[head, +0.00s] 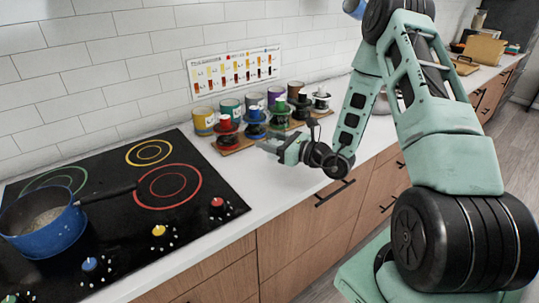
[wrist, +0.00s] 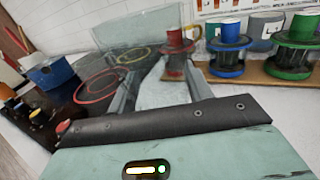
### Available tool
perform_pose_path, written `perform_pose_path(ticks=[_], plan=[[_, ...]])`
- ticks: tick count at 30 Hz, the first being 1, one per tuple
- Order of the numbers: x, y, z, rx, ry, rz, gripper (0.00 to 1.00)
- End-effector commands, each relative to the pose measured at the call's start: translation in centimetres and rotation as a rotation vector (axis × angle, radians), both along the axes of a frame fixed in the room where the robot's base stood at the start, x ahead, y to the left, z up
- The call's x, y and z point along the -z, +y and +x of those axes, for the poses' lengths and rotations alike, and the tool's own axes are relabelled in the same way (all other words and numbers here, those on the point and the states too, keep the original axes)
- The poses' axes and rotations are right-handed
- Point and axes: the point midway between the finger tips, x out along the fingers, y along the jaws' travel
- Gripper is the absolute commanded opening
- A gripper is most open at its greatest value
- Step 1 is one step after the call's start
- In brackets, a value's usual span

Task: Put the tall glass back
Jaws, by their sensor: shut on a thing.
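My gripper (head: 270,148) is over the counter, in front of the row of cups, in the head view. In the wrist view the two fingers of my gripper (wrist: 160,74) are shut on a clear, see-through glass (wrist: 138,42). The glass reaches up beyond the fingertips and looks tilted in that view. Its outline is faint, and I cannot make it out in the head view. I cannot tell whether its base touches anything.
Several coloured cups and drippers stand on a wooden board (head: 233,146) against the tiled wall, under a colour chart (head: 233,73). A black cooktop (head: 120,215) with a blue pot (head: 45,232) is at left. The white counter (head: 235,180) is clear in front of the board.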

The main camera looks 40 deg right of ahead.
Motion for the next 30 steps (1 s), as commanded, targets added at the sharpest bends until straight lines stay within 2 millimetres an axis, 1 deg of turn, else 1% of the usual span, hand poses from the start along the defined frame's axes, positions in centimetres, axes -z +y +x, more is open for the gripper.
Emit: perform_pose_path(ticks=[5,9,13,26,27,28,29,30], plan=[[1.2,0.0,0.0,-0.001,0.001,0.002,0.23],[3.1,0.0,0.0,-0.001,0.001,0.003,0.23],[4.5,0.0,0.0,-0.001,0.000,0.001,0.23],[5.3,0.0,0.0,0.000,-0.001,-0.001,0.23],[5.2,0.0,0.0,0.000,-0.001,-0.001,0.59],[5.1,0.0,0.0,0.000,-0.001,-0.001,0.67],[5.1,0.0,0.0,0.000,0.000,-0.001,0.72],[5.1,0.0,0.0,0.000,0.000,-0.001,0.72]])
